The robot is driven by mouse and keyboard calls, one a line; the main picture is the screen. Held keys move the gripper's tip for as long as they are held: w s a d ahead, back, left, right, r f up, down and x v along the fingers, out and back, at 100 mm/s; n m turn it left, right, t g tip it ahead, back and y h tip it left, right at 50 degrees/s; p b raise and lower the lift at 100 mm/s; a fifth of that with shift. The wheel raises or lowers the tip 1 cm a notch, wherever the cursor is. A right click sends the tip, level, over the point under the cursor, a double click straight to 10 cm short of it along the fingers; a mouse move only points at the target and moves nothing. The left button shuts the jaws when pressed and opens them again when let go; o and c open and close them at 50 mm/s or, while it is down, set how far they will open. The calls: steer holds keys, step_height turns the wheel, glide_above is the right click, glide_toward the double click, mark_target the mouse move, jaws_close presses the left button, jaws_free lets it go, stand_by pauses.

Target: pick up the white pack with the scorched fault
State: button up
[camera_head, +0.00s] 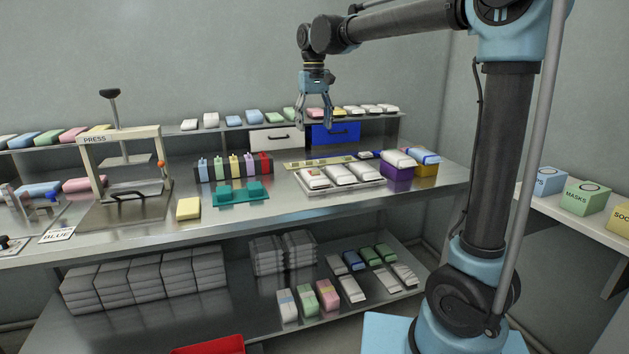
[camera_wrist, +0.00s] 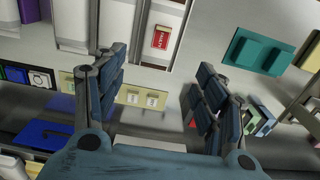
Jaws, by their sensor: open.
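Three white packs lie side by side on a light tray (camera_head: 345,188) on the bench. The left pack (camera_head: 313,179) carries a small red label; it shows in the wrist view (camera_wrist: 178,18) with the label (camera_wrist: 161,38). The middle pack (camera_head: 341,175) and right pack (camera_head: 367,172) lie beside it. I cannot make out a scorch mark on any of them.
A purple bin (camera_head: 396,172) and yellow bin (camera_head: 427,170) stand right of the tray. A teal fixture (camera_head: 240,196), yellow block (camera_head: 188,209) and press (camera_head: 122,150) stand left. A back shelf (camera_head: 160,136) holds several packs, with white and blue drawers (camera_head: 335,132) below.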

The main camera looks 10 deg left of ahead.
mark_target(314, 172)
step_height(314, 172, down, 17)
steer(key=shift+s+r, duration=0.1)
stand_by(0.7)
steer(key=c, duration=0.8)
